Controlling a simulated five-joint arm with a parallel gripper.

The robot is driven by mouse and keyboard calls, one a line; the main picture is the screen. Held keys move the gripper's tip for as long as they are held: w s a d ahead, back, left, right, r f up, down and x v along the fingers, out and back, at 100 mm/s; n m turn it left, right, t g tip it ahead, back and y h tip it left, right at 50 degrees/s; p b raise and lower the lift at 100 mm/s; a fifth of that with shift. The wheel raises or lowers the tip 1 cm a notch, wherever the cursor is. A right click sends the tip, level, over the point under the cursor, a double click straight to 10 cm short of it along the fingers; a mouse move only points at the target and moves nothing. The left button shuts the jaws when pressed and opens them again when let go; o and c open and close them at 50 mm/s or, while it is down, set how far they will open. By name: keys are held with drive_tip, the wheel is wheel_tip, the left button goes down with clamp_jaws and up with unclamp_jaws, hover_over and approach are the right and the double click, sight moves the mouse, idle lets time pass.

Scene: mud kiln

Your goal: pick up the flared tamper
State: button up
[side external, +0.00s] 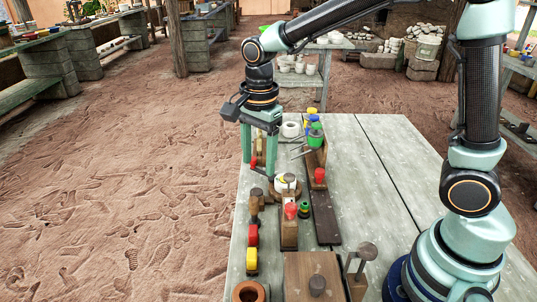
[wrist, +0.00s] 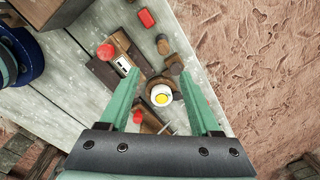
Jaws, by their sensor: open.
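The flared tamper (side external: 257,194) looks to be the upright wooden tool with a dark round top, near the table's left edge in the side view. In the wrist view its round top (wrist: 174,62) shows just beyond the fingertips, closer to the right finger. I cannot tell its lower shape clearly. My gripper (side external: 258,164) points down above the row of tools, with the tamper in front of it and lower. In the wrist view my gripper (wrist: 160,74) is open, with nothing held between its fingers.
A white dish with yellow (wrist: 161,95) lies close beside the tamper. A small wooden cylinder (wrist: 163,45) and a red block (wrist: 146,18) are in line beyond it. A red-knobbed tool (side external: 290,211) stands to the right. The table's right part (side external: 375,165) is clear.

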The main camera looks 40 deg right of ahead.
sight(254, 198)
drive_tip(key=shift+m, duration=0.6)
drive_tip(key=f, duration=0.7)
drive_tip(key=shift+w+a+f, duration=0.2)
drive_tip(key=shift+w+a, duration=0.05)
drive_tip(key=shift+a, duration=0.1)
drive_tip(key=shift+w+a+f, duration=0.1)
drive_tip(key=shift+f, duration=1.4)
drive_tip(key=shift+w+f, duration=0.1)
drive_tip(key=shift+f, duration=1.35)
clamp_jaws()
